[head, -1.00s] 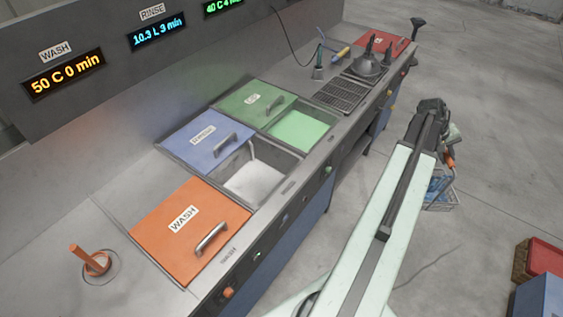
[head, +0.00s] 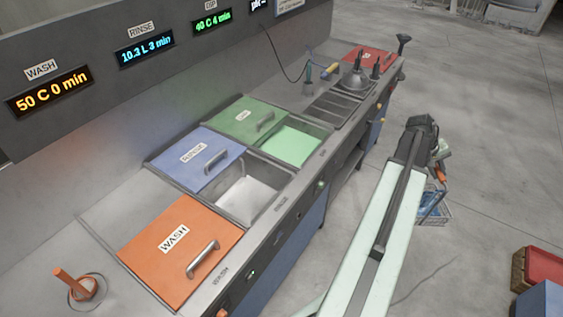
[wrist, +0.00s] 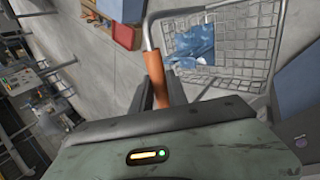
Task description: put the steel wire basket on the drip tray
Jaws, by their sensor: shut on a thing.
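The steel wire basket (wrist: 228,45) has an orange handle (wrist: 155,68) and holds a crumpled blue cloth (wrist: 193,46). My gripper (wrist: 158,92) is shut on the handle in the wrist view. In the head view my gripper (head: 439,172) is at the end of my arm, right of the counter, and the basket (head: 433,209) hangs above the floor, partly hidden by my arm. A dark slatted surface on the counter, which looks like the drip tray (head: 330,109), lies beyond the green basin. The basket is well apart from it.
The counter has orange (head: 178,250), blue (head: 197,155) and green (head: 245,118) lids with handles, and open basins beside the last two. Red and blue boxes (head: 540,270) stand on the floor at right.

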